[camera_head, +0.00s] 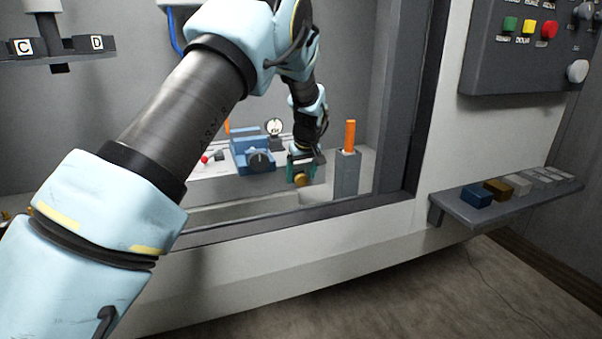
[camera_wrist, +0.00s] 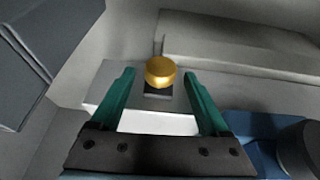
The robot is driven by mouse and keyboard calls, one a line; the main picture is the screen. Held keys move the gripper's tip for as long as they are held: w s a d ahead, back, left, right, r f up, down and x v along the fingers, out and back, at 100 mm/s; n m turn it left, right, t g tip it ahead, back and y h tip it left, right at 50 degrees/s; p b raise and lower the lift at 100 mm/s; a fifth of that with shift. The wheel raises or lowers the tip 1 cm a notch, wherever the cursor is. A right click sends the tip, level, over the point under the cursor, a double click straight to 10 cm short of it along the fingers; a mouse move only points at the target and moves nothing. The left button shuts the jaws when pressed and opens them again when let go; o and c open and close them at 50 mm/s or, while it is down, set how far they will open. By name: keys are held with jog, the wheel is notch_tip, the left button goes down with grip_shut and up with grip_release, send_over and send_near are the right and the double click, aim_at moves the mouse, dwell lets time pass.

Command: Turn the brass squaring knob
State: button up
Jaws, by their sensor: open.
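The brass squaring knob (camera_wrist: 160,72) is a round gold knob on a small dark mount at the edge of a grey block. In the wrist view it lies between and slightly beyond the tips of my gripper (camera_wrist: 160,84). The green fingers stand apart on either side of it with gaps, and none seems to touch it. In the head view the knob (camera_head: 302,180) shows just below my gripper (camera_head: 302,165), inside the booth opening. The arm hides part of the booth to the left.
A blue fixture (camera_head: 252,155) with a dark round knob stands left of the gripper, a gauge (camera_head: 273,126) behind it. A grey post with an orange handle (camera_head: 350,135) stands close on the right. The booth's dark window frame (camera_head: 330,212) borders the opening. A shelf (camera_head: 470,212) holds several blocks outside.

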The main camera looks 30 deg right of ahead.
jog(key=shift+w+f, duration=0.2)
jog(key=shift+f, duration=0.2)
grip_shut()
dwell(0.4)
